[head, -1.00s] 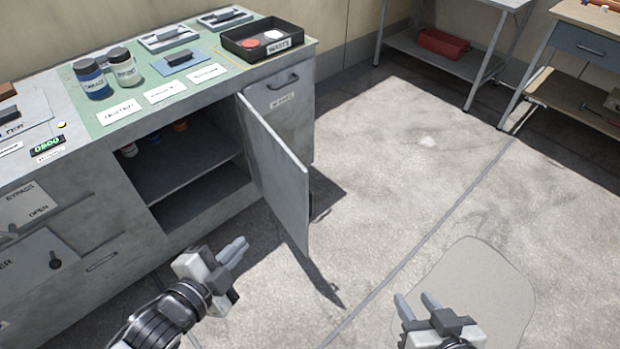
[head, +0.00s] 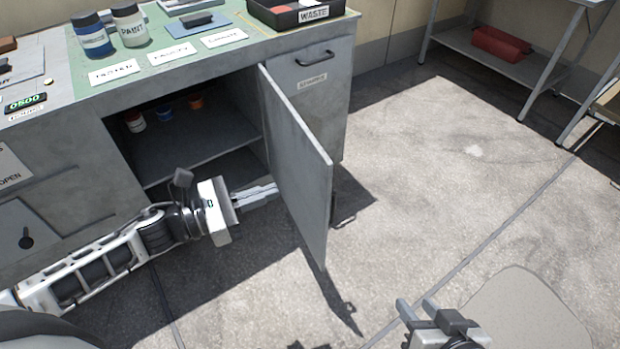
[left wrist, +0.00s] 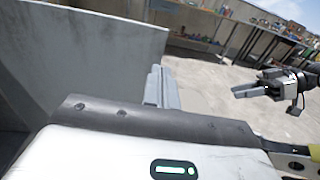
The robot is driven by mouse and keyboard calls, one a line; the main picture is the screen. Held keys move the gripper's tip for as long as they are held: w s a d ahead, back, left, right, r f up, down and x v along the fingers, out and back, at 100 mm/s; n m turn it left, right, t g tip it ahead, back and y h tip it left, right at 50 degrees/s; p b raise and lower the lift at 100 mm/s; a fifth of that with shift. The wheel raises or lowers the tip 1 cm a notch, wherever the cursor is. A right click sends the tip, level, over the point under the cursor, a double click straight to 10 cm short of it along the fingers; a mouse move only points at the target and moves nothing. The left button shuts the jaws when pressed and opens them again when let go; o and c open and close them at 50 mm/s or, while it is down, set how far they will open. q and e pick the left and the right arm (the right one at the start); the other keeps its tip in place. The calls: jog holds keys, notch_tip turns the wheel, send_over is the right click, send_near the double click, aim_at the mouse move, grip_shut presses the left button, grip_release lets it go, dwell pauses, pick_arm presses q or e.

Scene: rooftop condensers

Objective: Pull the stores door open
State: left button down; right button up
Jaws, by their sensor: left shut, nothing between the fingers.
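The stores door (head: 298,160) is a grey hinged panel on the bench cabinet (head: 325,120). It stands open, swung out from the cabinet front, and its handle side faces away in the head view. My left gripper (head: 274,190) is shut and empty. Its fingertips are at the door's inner face; I cannot tell whether they touch. In the left wrist view the door (left wrist: 90,60) fills the left side, beside the shut fingers (left wrist: 160,88). My right gripper (head: 415,308) is apart from the door at the bottom, its two fingers spread; it also shows in the left wrist view (left wrist: 252,92).
Inside the cabinet, several small jars (head: 165,110) stand on a shelf. The benchtop holds a blue jar (head: 93,35), a white jar (head: 129,25) and a waste tray (head: 300,27). A metal rack with a red box (head: 500,44) stands at the back right. The floor right of the door is clear.

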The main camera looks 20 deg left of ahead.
aim_at(325, 173)
pick_arm(q)
jog(key=x, duration=0.9)
jog(key=shift+w, duration=0.15)
jog(key=shift+w+d, duration=0.1)
